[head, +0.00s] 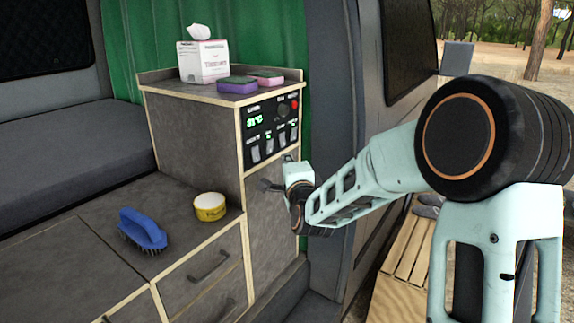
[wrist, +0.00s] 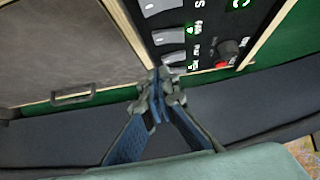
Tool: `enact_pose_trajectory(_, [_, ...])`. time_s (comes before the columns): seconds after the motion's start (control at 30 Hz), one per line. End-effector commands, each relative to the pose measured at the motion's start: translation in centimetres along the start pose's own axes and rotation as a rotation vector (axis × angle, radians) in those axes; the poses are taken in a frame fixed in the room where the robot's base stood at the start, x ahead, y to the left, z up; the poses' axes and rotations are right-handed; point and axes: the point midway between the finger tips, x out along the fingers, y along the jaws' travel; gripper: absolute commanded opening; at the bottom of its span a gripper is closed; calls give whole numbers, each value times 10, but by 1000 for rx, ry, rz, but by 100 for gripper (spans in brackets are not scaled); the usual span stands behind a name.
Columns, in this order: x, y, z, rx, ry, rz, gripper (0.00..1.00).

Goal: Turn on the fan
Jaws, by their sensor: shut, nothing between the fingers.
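A black control panel (head: 271,129) is set in the upper front of the cabinet, with a green temperature readout (head: 254,121), a red button (head: 295,104) and a row of light rocker switches (head: 269,147). One small green light glows above the switches. In the wrist view the panel (wrist: 205,45) shows turned, with switches (wrist: 168,34) along its edge. The labels are too small to tell which switch is the fan's. My gripper (head: 266,185) is shut and empty, in front of the cabinet below the panel. Its closed fingertips (wrist: 157,76) appear near the end switch; contact cannot be told.
A tissue box (head: 204,61) and two sponges (head: 238,84) stand on the cabinet top. A blue brush (head: 142,229) and a yellow-white round tin (head: 209,206) sit on the lower counter. A drawer handle (head: 208,267) juts out below. The van's door pillar is close on the right.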

Motion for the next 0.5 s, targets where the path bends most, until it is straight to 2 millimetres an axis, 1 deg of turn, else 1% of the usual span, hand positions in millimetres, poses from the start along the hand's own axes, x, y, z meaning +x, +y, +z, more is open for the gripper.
enact_pose_trajectory(0.03, [-14,3,1,-3,-1,1,0])
enact_pose_trajectory(0.2, [-49,8,1,-3,-1,1,0])
enact_pose_trajectory(0.4, [-80,11,1,-3,0,0,0])
enact_pose_trajectory(0.5, [-90,12,1,-2,-1,1,0])
